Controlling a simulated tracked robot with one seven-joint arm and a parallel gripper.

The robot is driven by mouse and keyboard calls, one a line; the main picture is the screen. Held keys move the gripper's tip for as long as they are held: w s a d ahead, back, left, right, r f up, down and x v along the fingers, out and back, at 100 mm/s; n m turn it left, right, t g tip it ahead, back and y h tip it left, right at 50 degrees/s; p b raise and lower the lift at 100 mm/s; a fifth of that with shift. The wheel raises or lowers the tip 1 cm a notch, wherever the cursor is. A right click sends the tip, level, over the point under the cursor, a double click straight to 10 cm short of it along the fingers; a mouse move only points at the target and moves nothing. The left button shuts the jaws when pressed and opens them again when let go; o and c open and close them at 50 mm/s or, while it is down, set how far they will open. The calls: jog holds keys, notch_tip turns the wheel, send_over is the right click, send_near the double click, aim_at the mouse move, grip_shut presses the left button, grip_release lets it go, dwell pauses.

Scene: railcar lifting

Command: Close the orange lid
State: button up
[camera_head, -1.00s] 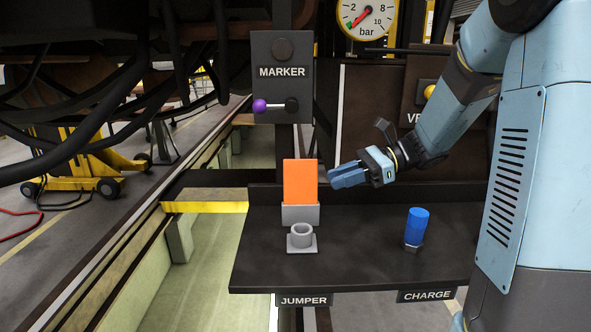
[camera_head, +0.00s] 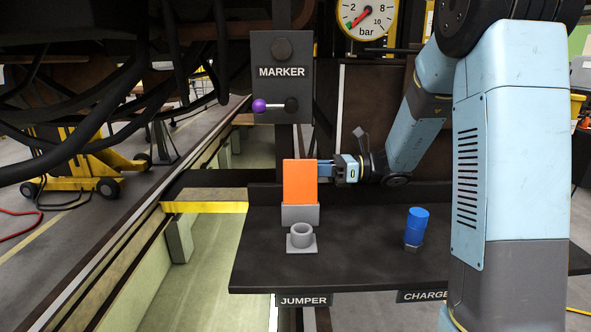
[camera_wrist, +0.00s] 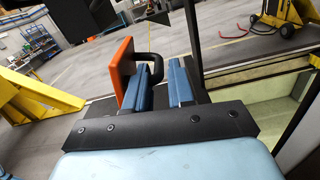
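The orange lid (camera_head: 300,182) stands upright at the back of its grey mount (camera_head: 300,214), above the JUMPER label. In front of the mount is a grey round socket (camera_head: 301,237), uncovered. My gripper (camera_head: 324,168) is at the lid's right edge, its fingertips partly hidden behind the lid. In the wrist view the lid (camera_wrist: 121,68) shows edge-on, with a black loop handle (camera_wrist: 153,58) on its back face. My blue fingers (camera_wrist: 160,82) are apart, with a gap between them, and the handle reaches toward that gap. I cannot tell whether they touch it.
A blue capped plug (camera_head: 416,226) stands on the dark shelf (camera_head: 350,265) near the CHARGE label. The MARKER panel (camera_head: 281,88) with a purple-knobbed lever hangs above the lid. Black hoses (camera_head: 100,110) hang at upper left. The shelf between lid and blue plug is clear.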

aim_at(296, 169)
jog(key=shift+a, duration=2.1)
grip_shut()
